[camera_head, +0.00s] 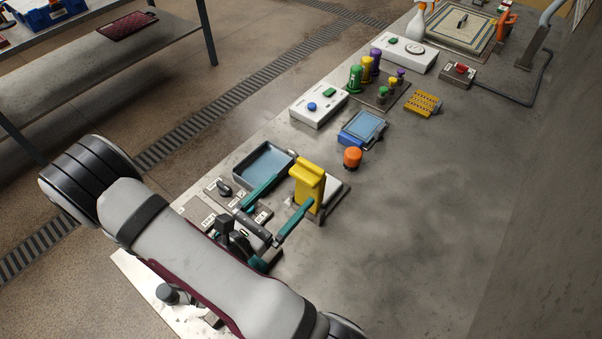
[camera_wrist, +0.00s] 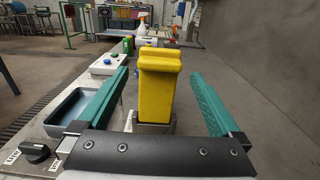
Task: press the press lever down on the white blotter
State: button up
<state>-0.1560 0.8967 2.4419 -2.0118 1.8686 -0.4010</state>
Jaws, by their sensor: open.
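The press lever (camera_head: 307,178) is a thick yellow upright piece on a metal base. It also stands in the middle of the wrist view (camera_wrist: 159,88). A white pad, apparently the white blotter (camera_head: 333,188), shows beside the lever's foot, partly hidden behind it. My gripper (camera_head: 295,190) is open, with its two teal fingers apart. In the wrist view my gripper (camera_wrist: 160,75) has one finger on each side of the lever, with visible gaps. I cannot tell how far the fingertips reach past it.
A blue-grey tray (camera_head: 264,162) lies left of the lever, near a black knob (camera_head: 224,189). An orange knob (camera_head: 352,157) and a blue-framed pad (camera_head: 362,128) stand beyond it. A white button box (camera_head: 318,105) is farther back. The bench at right is clear.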

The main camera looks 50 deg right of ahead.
aim_at(300, 181)
jog(key=d, duration=0.6)
grip_shut()
dwell(0.4)
